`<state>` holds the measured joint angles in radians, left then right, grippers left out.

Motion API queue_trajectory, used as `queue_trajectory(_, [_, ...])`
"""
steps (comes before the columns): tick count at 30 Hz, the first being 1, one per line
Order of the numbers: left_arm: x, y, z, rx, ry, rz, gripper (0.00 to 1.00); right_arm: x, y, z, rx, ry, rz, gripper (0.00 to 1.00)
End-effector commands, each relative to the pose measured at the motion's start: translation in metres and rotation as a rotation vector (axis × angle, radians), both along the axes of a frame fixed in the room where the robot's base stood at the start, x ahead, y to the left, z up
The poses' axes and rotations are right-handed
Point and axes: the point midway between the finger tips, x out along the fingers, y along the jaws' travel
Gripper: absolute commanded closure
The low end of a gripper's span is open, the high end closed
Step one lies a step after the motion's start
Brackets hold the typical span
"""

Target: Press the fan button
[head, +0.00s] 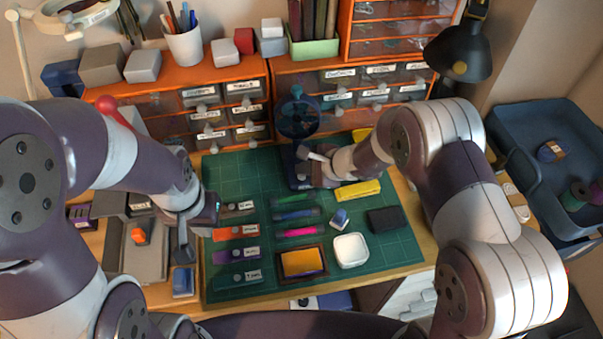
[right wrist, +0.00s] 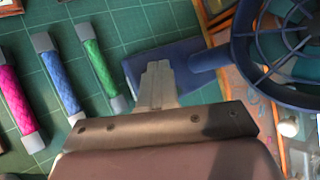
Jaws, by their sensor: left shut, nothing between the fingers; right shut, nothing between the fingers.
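The blue fan (head: 297,117) stands at the back of the green mat, its round cage above a flat dark blue base (head: 292,180). In the right wrist view the fan cage (right wrist: 283,72) is at the upper right and the base (right wrist: 135,66) lies behind my fingers. My right gripper (head: 306,163) is shut and empty over the base; its fingertips (right wrist: 158,68) overlap the base in the wrist view. I cannot tell whether they touch it. No button shows; the fingers may hide it. My left gripper (head: 184,248) is shut and empty at the mat's left edge.
The green mat (head: 350,215) holds braided cords (head: 300,232), a yellow piece (head: 358,190), a white dish (head: 350,250) and a black block (head: 385,220). Orange drawer units (head: 270,85) stand behind. A grey tray (head: 135,262) lies at left, a black lamp (head: 462,55) at right.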

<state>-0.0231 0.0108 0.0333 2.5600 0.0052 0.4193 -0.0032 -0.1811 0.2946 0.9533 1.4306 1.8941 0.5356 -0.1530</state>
Motion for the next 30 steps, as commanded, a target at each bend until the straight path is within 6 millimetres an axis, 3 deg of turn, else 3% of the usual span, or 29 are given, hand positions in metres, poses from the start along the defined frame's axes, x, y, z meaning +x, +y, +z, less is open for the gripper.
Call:
queue_trajectory(10, [0.0, 0.0, 0.003, 0.0, 0.0, 0.0, 1.0, 0.0, 0.0, 0.006, 0.0, -0.001, 0.001, 1.0])
queue_trajectory(23, [0.0, 0.0, 0.043, 0.0, 0.0, 0.0, 1.0, 0.0, 0.0, 0.061, 0.0, 0.0, 0.0, 1.0])
queue_trajectory(30, [0.0, 0.0, 0.042, 0.0, 0.0, 0.0, 1.0, 0.0, 0.0, 0.063, 0.0, -0.001, 0.001, 1.0])
